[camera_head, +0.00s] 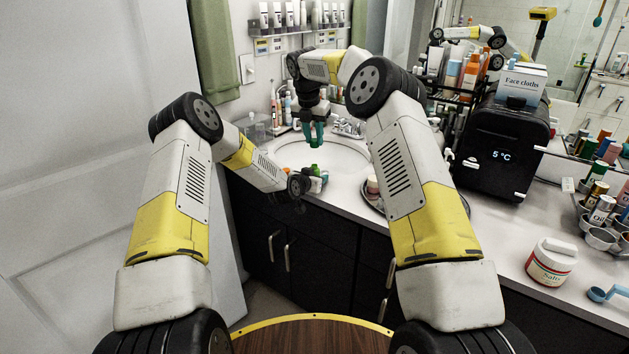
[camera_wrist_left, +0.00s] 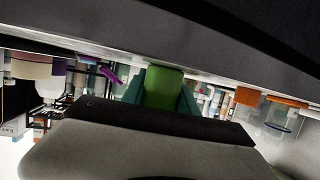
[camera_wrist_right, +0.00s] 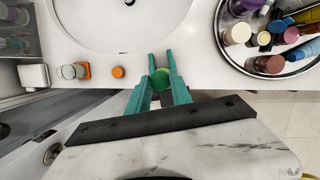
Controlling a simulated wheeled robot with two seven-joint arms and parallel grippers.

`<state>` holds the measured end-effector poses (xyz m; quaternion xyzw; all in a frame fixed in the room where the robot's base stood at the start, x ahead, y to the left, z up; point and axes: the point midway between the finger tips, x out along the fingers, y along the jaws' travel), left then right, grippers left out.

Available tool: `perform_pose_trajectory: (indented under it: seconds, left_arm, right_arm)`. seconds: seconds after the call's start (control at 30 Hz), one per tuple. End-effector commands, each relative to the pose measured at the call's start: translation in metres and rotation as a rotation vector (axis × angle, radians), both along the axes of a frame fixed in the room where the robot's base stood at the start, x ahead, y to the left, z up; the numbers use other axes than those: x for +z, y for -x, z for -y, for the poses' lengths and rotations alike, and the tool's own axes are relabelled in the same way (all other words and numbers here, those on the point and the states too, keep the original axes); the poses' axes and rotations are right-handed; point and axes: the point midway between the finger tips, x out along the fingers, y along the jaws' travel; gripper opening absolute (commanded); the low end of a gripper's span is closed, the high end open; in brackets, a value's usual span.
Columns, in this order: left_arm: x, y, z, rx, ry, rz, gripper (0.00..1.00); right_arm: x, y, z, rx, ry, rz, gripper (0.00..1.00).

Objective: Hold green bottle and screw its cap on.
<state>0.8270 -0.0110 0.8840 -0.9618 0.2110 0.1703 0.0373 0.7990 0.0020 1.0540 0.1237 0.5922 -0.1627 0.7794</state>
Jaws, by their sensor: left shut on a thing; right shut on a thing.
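The green bottle (camera_head: 314,170) is held by my left gripper (camera_head: 318,182) at the front edge of the counter by the sink. In the left wrist view the bottle (camera_wrist_left: 163,88) is a green block between the teal fingers. My right gripper (camera_head: 313,142) points down above the bottle, with a gap between its fingertips and the bottle top. In the right wrist view a round green thing (camera_wrist_right: 161,78), which looks like the cap, sits between its fingers. I cannot tell how much of the bottle lies hidden below it.
The sink basin (camera_head: 321,153) is just behind the grippers. A round tray (camera_wrist_right: 275,75) of small bottles stands beside it. An orange bottle (camera_wrist_right: 75,70) and a small orange cap (camera_wrist_right: 118,72) are on the counter. A black box (camera_head: 508,145) stands farther right.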

Motion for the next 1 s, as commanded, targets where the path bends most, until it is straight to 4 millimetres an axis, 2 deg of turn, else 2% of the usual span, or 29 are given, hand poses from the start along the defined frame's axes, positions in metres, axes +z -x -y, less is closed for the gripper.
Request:
perform_pose_trajectory:
  seconds: [0.6,0.9,1.0]
  left_arm:
    - [0.0,0.0,0.0,0.0,0.0,0.0,0.0]
    - [0.0,0.0,0.0,0.0,0.0,0.0,0.0]
    - [0.0,0.0,0.0,0.0,0.0,0.0,0.0]
  right_arm:
    - [-0.001,0.0,0.0,0.0,0.0,0.0,0.0]
    - [-0.042,0.001,0.0,0.001,0.002,-0.003,0.0]
    - [-0.049,0.001,-0.001,0.0,0.0,-0.001,0.0]
